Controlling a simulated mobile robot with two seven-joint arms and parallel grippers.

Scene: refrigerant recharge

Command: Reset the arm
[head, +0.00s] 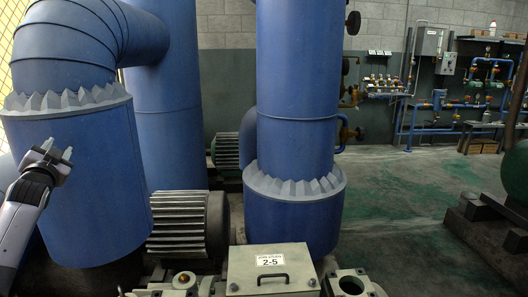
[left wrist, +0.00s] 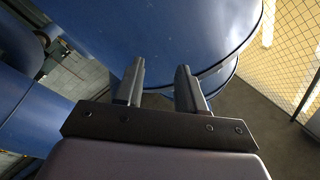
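My left gripper (head: 58,152) is raised at the left of the head view, in front of the large blue pipe (head: 75,190). In the left wrist view the left gripper (left wrist: 158,85) has its two fingers apart with nothing between them. The blue pipe surface (left wrist: 190,30) fills the space beyond the fingertips; I cannot tell how close it is. My right gripper is in neither view.
A second thick blue pipe (head: 297,110) stands in the middle. A grey box labelled 2-5 (head: 270,270) and a ribbed motor (head: 178,222) are low in front. Open green floor (head: 390,200) lies to the right. A yellow mesh fence (left wrist: 295,50) shows in the wrist view.

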